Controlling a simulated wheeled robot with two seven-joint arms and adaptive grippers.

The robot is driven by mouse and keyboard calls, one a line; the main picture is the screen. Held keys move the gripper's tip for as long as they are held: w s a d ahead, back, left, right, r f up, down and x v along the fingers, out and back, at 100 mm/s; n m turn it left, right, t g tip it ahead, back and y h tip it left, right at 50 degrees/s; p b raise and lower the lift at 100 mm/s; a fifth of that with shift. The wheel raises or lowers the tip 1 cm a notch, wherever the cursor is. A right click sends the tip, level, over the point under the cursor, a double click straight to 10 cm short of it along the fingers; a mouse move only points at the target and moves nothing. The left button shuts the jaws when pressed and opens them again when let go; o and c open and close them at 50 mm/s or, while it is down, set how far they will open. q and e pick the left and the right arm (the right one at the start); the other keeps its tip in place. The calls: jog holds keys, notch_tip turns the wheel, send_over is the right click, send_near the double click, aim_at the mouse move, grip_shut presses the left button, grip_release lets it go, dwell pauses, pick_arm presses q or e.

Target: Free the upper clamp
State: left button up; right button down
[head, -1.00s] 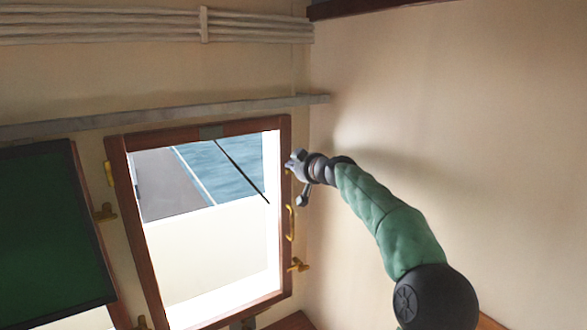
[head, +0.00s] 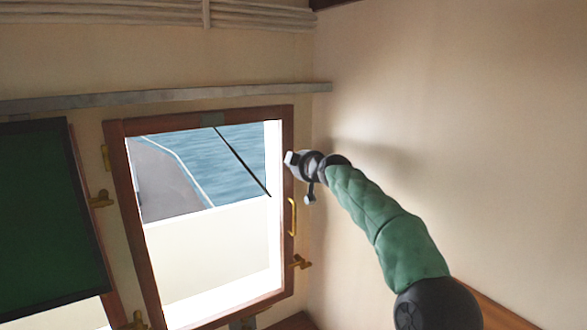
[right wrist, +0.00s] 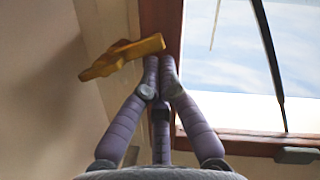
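The upper clamp, a brass lever (right wrist: 122,57), shows in the right wrist view beside the wooden window frame (right wrist: 162,18). It lies across the frame's edge, pointing left and slightly down. My right gripper (right wrist: 159,62) has its two fingertips together just below the clamp's right end, close to or touching it; I cannot tell which. Nothing shows between the fingers. In the head view my right gripper (head: 290,159) is at the upper right side of the window frame (head: 287,190) and hides the upper clamp. My left gripper is out of view.
A lower brass clamp (head: 301,262) and a brass handle (head: 292,217) sit on the window's right side. A dark screen (head: 48,215) stands at left. A grey rail (head: 170,97) runs above the window. The plain wall (head: 450,130) at right is clear.

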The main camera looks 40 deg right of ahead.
jog(key=shift+d+f+n+t+h+b, duration=0.1)
jog(key=shift+f+n+h+b, duration=0.15)
jog(key=shift+f+n+b, duration=0.6)
jog(key=shift+d+f+n+t+h+b, duration=0.1)
jog(key=shift+f+n+h+b, duration=0.2)
jog(key=shift+n+b, duration=1.1)
jog(key=shift+f+n+t+h+b, duration=0.1)
jog(key=shift+f+n+h+b, duration=0.35)
jog(key=shift+b, duration=1.05)
jog(key=shift+d+f+n+b, duration=0.15)
jog(key=shift+f+n+b, duration=0.25)
jog(key=shift+n, duration=0.4)
jog(key=shift+d+n+t, duration=0.1)
jog(key=shift+n+t, duration=0.2)
jog(key=shift+n, duration=0.1)
jog(key=shift+s+d+f+b, duration=0.1)
jog(key=shift+d+f+b, duration=0.45)
jog(key=shift+b, duration=0.3)
jog(key=shift+a, duration=0.1)
